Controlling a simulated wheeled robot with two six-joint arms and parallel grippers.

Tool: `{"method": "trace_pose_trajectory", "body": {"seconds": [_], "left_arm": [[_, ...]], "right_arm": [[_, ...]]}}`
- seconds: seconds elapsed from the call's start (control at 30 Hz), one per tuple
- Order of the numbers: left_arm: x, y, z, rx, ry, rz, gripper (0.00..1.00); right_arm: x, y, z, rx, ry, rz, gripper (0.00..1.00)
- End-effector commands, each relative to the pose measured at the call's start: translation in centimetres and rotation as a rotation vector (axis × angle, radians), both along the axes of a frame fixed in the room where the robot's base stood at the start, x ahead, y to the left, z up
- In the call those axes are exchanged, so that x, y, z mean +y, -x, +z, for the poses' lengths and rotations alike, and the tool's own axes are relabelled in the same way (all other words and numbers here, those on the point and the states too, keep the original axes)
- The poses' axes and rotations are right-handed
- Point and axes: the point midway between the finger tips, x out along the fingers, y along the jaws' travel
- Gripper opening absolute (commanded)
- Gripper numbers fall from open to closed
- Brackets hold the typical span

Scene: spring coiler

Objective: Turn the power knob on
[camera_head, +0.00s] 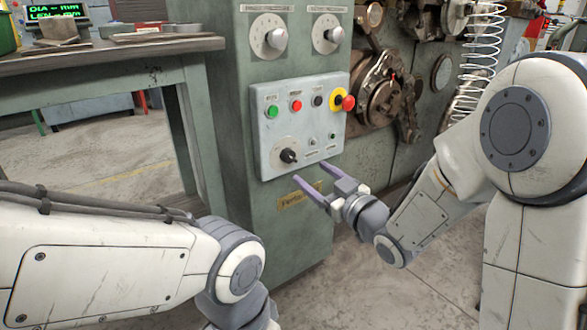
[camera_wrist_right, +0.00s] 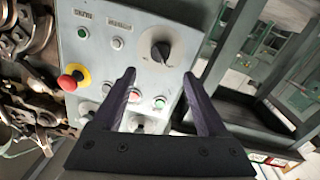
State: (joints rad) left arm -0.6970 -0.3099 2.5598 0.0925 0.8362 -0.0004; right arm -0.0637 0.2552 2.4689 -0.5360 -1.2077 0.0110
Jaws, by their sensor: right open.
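The power knob (camera_head: 288,156) is a black rotary knob on a pale round dial plate, at the lower left of the light grey control panel (camera_head: 264,132). In the right wrist view the knob (camera_wrist_right: 160,52) appears just beyond and between my fingertips. My right gripper (camera_head: 311,172) has purple fingers, open and empty, just below and right of the knob in the head view. It also shows in the right wrist view (camera_wrist_right: 160,73). No contact with the knob is visible. My left arm comes in at lower left; its gripper is out of view.
A green button (camera_head: 272,111), a red button (camera_head: 295,105) and a red emergency stop on yellow (camera_head: 347,103) sit above the knob. Two dials with pale knobs (camera_head: 276,38) are higher up. A workbench (camera_head: 100,65) stands left; coiling machinery (camera_head: 382,98) is right.

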Motion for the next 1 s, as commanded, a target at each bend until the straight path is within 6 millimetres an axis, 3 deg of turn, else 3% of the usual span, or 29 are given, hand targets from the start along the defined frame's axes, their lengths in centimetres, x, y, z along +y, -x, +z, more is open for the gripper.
{"method": "trace_pose_trajectory", "body": {"seconds": [0.43,0.87,0.9,1.0], "left_arm": [[0.0,0.0,-2.8,0.0,0.0,0.0,0.5],[0.0,0.0,-3.0,0.0,0.0,0.0,0.5],[0.0,0.0,-3.0,0.0,0.0,0.0,0.5],[0.0,0.0,-3.0,0.0,0.0,0.0,0.5]], "right_arm": [[4.2,-6.5,-0.2,-0.001,-0.001,0.001,0.76],[4.8,-7.6,0.0,0.002,0.0,0.0,0.76],[4.8,-7.6,0.0,0.002,0.0,0.0,0.68],[4.8,-7.6,0.0,0.001,0.0,0.0,0.3]]}}
